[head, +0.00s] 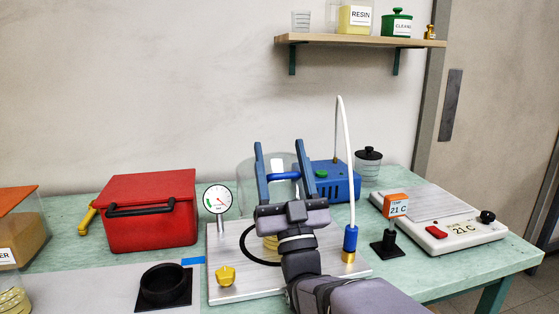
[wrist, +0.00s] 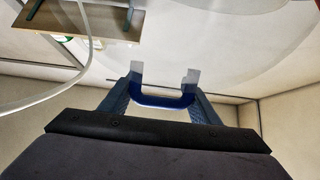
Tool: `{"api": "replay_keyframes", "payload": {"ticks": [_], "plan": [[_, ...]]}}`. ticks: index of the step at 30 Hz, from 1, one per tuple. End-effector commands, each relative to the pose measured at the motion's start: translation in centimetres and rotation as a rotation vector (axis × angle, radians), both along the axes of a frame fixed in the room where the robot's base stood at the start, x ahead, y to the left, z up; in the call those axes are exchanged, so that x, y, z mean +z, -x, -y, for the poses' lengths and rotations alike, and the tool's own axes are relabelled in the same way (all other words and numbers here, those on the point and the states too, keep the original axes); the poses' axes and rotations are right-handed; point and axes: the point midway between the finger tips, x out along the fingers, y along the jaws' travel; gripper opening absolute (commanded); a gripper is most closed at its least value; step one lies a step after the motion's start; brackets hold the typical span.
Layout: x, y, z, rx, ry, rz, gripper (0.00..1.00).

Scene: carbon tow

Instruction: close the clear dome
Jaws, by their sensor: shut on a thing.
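The clear dome (head: 246,176) is see-through and stands behind the black seal ring (head: 252,250) on a pale metal plate (head: 235,290). It looks raised and tipped back; its exact angle is hard to tell. My gripper (head: 280,147) has its two blue fingers on either side of the dome's blue handle (head: 290,176) and is shut on it. In the wrist view the handle (wrist: 163,101) spans between the fingers, with the dome's faint curved wall beyond. My arm hides part of the ring and plate.
A pressure gauge (head: 218,199) and yellow knob (head: 225,276) stand left on the plate. A white hose (head: 347,150) arches down to a blue fitting (head: 350,238) at right. A blue pump (head: 340,183) is behind; a red case (head: 150,215) is left.

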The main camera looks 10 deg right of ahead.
Motion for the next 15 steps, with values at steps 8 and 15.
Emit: {"api": "replay_keyframes", "payload": {"ticks": [8,15], "plan": [[0.56,0.28,0.17,-0.004,-0.002,0.015,0.63],[0.31,0.14,0.08,-0.002,-0.001,0.008,0.64]]}}
